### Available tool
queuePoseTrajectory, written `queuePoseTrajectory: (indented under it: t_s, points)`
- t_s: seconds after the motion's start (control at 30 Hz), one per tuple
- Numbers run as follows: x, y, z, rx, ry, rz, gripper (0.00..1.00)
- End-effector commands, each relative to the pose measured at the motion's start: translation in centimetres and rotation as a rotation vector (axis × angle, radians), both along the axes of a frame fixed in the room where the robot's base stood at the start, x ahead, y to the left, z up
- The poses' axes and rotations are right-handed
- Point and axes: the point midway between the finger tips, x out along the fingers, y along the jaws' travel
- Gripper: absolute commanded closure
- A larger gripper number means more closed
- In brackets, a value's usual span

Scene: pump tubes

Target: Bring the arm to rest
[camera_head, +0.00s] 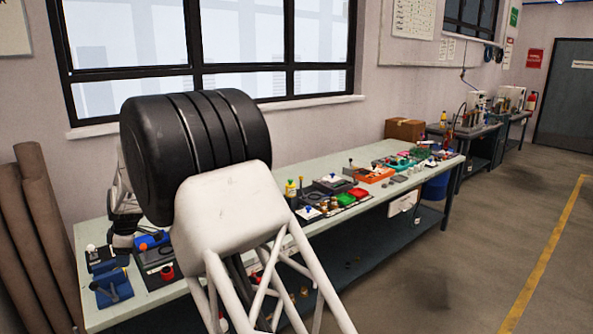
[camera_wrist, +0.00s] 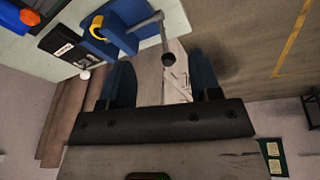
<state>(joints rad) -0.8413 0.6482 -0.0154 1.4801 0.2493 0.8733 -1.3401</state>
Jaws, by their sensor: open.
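My gripper (camera_wrist: 160,62) shows in the wrist view with two dark blue fingers spread wide apart. I see nothing held between them. Beyond the fingers is a blue vise-like fixture (camera_wrist: 108,38) with a metal bar handle ending in a dark knob, which shows in the gap between the fingers. A yellow ring sits at the fixture. In the head view a blue fixture (camera_head: 113,288) stands at the near left end of the bench.
A long pale green bench (camera_head: 200,290) runs along the wall, with many small parts and trays on it. A cardboard box (camera_head: 404,129) stands at its far end. Brown rolls (camera_head: 40,230) lean at the left. The floor to the right is open.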

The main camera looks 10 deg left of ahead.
Motion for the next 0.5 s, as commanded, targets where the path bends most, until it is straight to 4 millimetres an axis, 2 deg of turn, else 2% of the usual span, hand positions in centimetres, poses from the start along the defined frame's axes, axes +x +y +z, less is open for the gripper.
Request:
queuePoseTrajectory:
  t_s: [0.03, 0.1, 0.5]
  points:
    - [0.5, -1.8, 1.2, 0.0, 0.0, -0.03, 0.43]
    - [1.1, -4.0, 2.5, -0.002, 0.003, -0.074, 0.43]
    - [2.7, -16.6, 9.0, -0.013, 0.019, -0.316, 0.43]
